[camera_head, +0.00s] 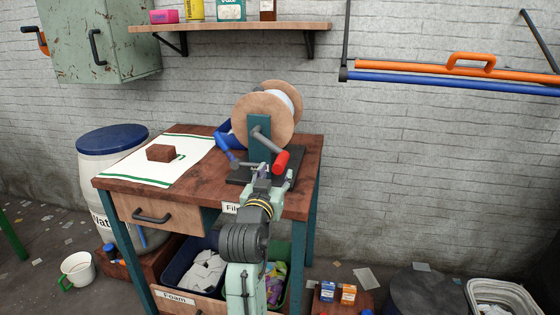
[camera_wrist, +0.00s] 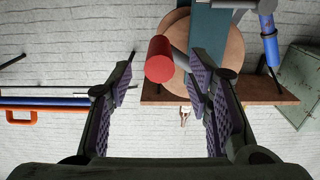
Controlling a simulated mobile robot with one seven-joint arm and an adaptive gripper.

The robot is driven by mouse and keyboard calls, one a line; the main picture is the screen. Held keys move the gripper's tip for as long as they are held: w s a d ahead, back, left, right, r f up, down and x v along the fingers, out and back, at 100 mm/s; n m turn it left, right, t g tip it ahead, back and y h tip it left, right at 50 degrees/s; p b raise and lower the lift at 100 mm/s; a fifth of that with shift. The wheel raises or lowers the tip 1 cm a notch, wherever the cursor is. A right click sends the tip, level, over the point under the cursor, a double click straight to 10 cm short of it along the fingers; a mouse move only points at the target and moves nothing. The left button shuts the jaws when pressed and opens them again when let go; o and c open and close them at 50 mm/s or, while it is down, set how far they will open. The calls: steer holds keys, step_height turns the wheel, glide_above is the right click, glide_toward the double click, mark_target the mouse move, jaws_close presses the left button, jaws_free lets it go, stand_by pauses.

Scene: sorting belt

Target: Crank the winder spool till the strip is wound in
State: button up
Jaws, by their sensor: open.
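The winder spool (camera_head: 258,118) stands on a dark base at the right of the wooden table, with round wooden flanges and white material between them. Its grey crank arm ends in a red handle (camera_head: 281,162). A white green-edged strip (camera_head: 190,150) lies flat on the table left of the spool, with a brown block (camera_head: 161,153) on it. I cannot tell how it joins the spool. My gripper (camera_head: 264,170) is open just in front of the crank. In the wrist view the red handle (camera_wrist: 160,58) shows between and beyond the open fingertips, apparently not gripped.
A blue-sleeved grey lever (camera_head: 226,140) stands just left of the spool, close to my gripper. A shelf (camera_head: 230,27) hangs above, and a rail with an orange handle (camera_head: 470,62) is at the upper right. A drawer (camera_head: 150,214) and bins are below the table top.

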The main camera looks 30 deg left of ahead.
steer(key=p+x, duration=0.1)
steer(key=x, duration=0.5)
steer(key=shift+c, duration=0.2)
jaws_close()
stand_by(0.4)
